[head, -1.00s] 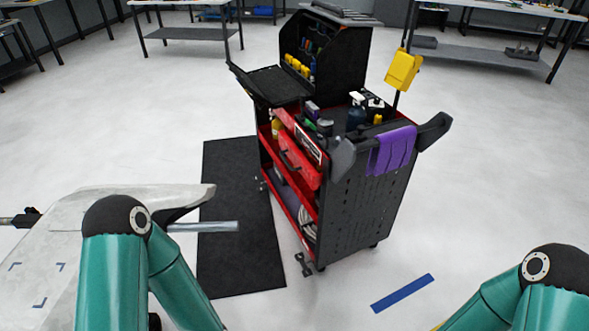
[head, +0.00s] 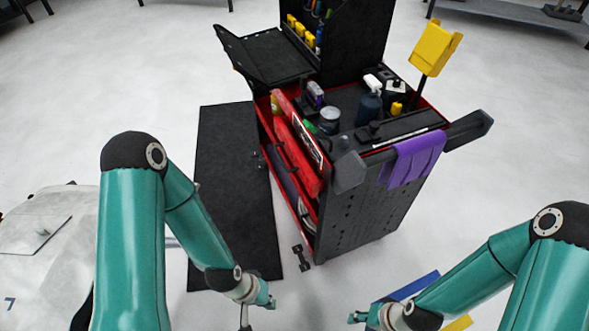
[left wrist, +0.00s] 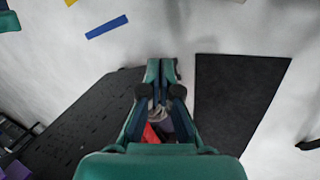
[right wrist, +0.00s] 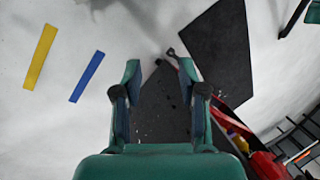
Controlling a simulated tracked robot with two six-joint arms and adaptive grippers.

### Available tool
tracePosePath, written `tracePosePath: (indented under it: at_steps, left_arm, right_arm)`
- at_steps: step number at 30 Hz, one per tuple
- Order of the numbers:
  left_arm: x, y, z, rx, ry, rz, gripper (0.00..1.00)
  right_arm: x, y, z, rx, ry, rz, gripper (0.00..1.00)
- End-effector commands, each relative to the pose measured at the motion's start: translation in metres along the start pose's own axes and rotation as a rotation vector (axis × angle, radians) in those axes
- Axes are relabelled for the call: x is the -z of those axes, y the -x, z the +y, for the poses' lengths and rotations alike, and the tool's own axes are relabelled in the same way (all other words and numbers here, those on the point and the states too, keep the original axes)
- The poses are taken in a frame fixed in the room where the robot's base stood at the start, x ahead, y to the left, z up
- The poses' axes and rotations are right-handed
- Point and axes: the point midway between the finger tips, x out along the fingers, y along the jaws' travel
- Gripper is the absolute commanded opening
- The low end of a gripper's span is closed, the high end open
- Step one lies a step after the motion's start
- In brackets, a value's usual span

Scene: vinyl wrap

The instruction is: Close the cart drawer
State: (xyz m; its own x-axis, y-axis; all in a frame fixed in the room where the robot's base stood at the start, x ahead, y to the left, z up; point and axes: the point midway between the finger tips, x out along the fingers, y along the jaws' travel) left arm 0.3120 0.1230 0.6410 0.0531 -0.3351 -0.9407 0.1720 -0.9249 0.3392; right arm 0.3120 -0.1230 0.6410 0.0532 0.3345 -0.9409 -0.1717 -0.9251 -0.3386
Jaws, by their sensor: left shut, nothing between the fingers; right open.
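The tool cart (head: 365,200) is black with red edges and stands in the middle of the head view. Its red drawer (head: 311,178), with a dark handle, is on the left side facing the dark mat; how far it stands out is hard to tell. In the head view my left gripper (head: 257,302) is shut and empty, low in front of the cart, apart from the drawer. My right gripper (head: 362,317) is open and empty, farther right. The left wrist view shows the shut fingers (left wrist: 160,72); the right wrist view shows the open fingers (right wrist: 160,72) framing the cart's side panel.
A dark mat (head: 225,180) lies on the floor left of the cart. A purple cloth (head: 412,160) hangs by the cart's handle. Bottles and cans stand on its top. A pale vehicle panel (head: 40,235) is at left. Blue tape (head: 413,286) marks the floor. Floor right of the cart is clear.

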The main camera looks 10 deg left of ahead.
Motion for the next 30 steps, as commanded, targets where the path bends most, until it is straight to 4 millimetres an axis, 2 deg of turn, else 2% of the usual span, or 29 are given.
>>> tracePosePath:
  at_steps: [9, 11, 14, 17, 19, 20, 23, 24, 27, 30]
  left_arm:
    - [-0.001, 0.0, 0.0, 0.0, 0.0, -0.001, 0.0]
    - [0.0, 0.0, 0.0, 0.001, 0.005, -0.001, 0.0]
    - [0.013, 0.002, -0.005, 0.013, 0.089, 0.009, 0.0]
    - [0.046, 0.007, -0.013, 0.03, 0.327, 0.029, 0.0]
    - [0.08, 0.018, -0.02, 0.02, 0.589, 0.045, 0.0]
    - [0.096, 0.025, -0.021, 0.004, 0.717, 0.052, 0.0]
    - [0.155, 0.057, -0.02, -0.104, 1.156, 0.051, 0.0]
    - [0.178, 0.074, -0.016, -0.168, 1.318, 0.039, 0.0]
    - [0.23, 0.12, -0.004, -0.348, 1.643, -0.025, 0.0]
    - [0.262, 0.156, 0.006, -0.486, 1.825, -0.099, 0.0]
  right_arm:
    - [-0.001, 0.0, 0.0, 0.0, 0.0, -0.001, 0.42]
    - [-0.001, 0.0, 0.0, 0.0, 0.0, -0.001, 0.52]
    - [-0.001, 0.0, 0.0, 0.0, 0.0, -0.001, 0.68]
    - [0.0, 0.0, 0.0, 0.0, 0.0, -0.001, 0.85]
    - [0.0, 0.001, 0.0, 0.0, 0.0, -0.001, 0.97]
    - [0.0, 0.001, 0.0, 0.0, 0.0, -0.001, 0.99]
    - [0.0, 0.001, 0.0, 0.0, 0.0, -0.001, 0.99]
    - [0.0, 0.001, 0.0, 0.0, 0.0, -0.001, 0.99]
    - [0.0, 0.001, 0.0, 0.0, 0.0, -0.001, 0.99]
    - [0.0, 0.001, 0.0, 0.0, 0.0, -0.001, 0.99]
